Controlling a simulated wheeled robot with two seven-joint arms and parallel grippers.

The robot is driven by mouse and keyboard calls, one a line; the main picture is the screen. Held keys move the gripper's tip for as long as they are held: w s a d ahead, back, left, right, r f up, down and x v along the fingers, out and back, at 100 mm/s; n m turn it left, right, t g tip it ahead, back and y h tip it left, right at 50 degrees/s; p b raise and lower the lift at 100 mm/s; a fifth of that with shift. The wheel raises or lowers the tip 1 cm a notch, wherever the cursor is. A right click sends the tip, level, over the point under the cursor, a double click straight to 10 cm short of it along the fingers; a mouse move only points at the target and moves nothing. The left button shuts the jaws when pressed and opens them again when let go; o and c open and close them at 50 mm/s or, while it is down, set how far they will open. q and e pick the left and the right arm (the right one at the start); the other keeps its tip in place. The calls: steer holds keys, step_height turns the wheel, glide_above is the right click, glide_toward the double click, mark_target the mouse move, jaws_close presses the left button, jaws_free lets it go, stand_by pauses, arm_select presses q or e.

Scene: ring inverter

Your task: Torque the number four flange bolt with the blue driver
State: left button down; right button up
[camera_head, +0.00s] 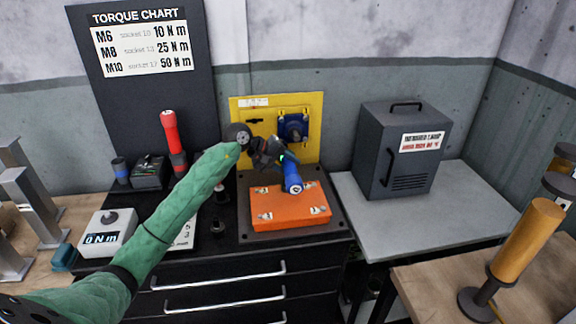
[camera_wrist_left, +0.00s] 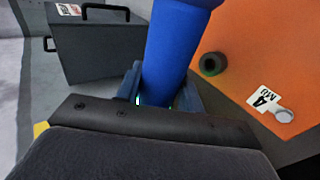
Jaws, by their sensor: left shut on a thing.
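My left gripper (camera_head: 283,160) is shut around the blue driver (camera_head: 293,180), over the far part of the orange flange block (camera_head: 280,216). In the left wrist view the blue driver (camera_wrist_left: 172,55) stands between the fingers (camera_wrist_left: 153,92) and runs out of the top of the picture. I cannot tell whether its hidden end touches the block. The left wrist view shows the number four label (camera_wrist_left: 263,99), marked M8, on the orange face (camera_wrist_left: 245,45). A pale round bolt head (camera_wrist_left: 285,115) and a dark round piece (camera_wrist_left: 211,63) are near it. My right gripper is out of view.
A red driver (camera_head: 170,132) stands upright at the back left. A yellow panel (camera_head: 313,105) rises behind the block. A torque readout (camera_head: 106,234) sits at left, a dark grey cabinet (camera_head: 400,150) at right. The grey table (camera_head: 365,215) has clear room in front.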

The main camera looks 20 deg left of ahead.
arm_select(q)
steer(key=shift+w+a+r+b, duration=0.1)
steer(key=shift+w+a+b, duration=0.55)
steer(key=shift+w+b, duration=0.25)
stand_by(1.7)
steer(key=shift+b, duration=0.45)
stand_by(0.8)
stand_by(0.3)
steer(key=shift+s+d+b, duration=0.45)
steer(key=shift+s+d, duration=0.05)
steer(key=shift+s, duration=0.2)
steer(key=shift+s+d+b, duration=0.45)
steer(key=shift+s, duration=0.25)
steer(key=shift+s+d+b, duration=0.3)
steer(key=shift+s+d, duration=0.15)
steer(key=shift+s, duration=0.15)
